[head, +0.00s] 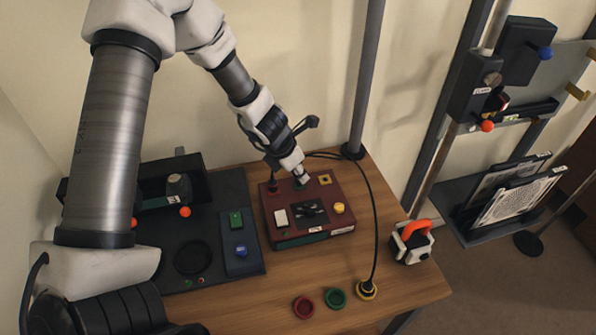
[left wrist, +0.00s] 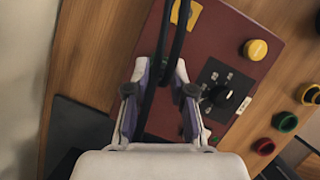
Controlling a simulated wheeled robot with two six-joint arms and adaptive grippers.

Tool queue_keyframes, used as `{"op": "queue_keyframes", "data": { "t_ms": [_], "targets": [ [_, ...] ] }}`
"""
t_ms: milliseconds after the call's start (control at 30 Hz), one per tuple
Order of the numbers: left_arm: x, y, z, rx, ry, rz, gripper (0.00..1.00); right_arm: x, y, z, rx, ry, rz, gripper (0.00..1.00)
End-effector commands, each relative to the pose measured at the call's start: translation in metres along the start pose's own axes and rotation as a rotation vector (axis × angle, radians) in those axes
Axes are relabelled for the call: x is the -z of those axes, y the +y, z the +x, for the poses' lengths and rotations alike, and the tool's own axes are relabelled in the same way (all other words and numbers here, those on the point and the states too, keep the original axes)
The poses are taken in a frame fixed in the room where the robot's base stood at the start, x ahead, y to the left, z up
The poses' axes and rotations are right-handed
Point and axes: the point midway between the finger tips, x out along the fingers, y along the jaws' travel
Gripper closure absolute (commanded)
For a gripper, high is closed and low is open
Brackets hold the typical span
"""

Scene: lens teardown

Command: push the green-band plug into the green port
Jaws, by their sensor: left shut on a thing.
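My left gripper (head: 301,177) is over the back edge of the dark red box (head: 285,230), pointing down. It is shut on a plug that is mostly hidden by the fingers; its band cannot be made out. In the left wrist view, black cable runs between the fingers of my left gripper (left wrist: 160,78). The green port is not clearly visible; a dark green patch (head: 299,185) shows just below the fingertips. I cannot tell whether the plug is in the port. My right gripper is not in view.
Red (head: 303,307) and green (head: 336,298) rings lie in front. A cable ends at a yellow ring (head: 367,290). An orange-handled tool (head: 413,242) stands right.

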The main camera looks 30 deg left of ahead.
Motion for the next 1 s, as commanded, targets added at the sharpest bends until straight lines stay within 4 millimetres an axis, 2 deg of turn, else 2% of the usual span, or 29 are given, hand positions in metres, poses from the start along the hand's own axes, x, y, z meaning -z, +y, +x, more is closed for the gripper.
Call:
{"op": "queue_keyframes", "data": {
  "t_ms": [200,233,300,667,1000],
  "targets": [
    [0.002,0.000,0.005,0.000,0.000,0.000,1.00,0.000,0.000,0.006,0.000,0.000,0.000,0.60],
    [0.002,0.000,0.004,0.000,0.000,0.000,0.70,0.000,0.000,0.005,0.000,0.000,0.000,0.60],
    [0.002,0.000,0.004,0.000,0.000,0.000,0.48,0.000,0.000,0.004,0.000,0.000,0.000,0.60],
    [0.001,0.000,0.002,-0.001,-0.001,0.000,0.48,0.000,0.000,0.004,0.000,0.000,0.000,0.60],
    [0.001,0.000,-0.025,0.001,-0.003,-0.005,0.48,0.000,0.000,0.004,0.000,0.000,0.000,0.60]
  ]
}}
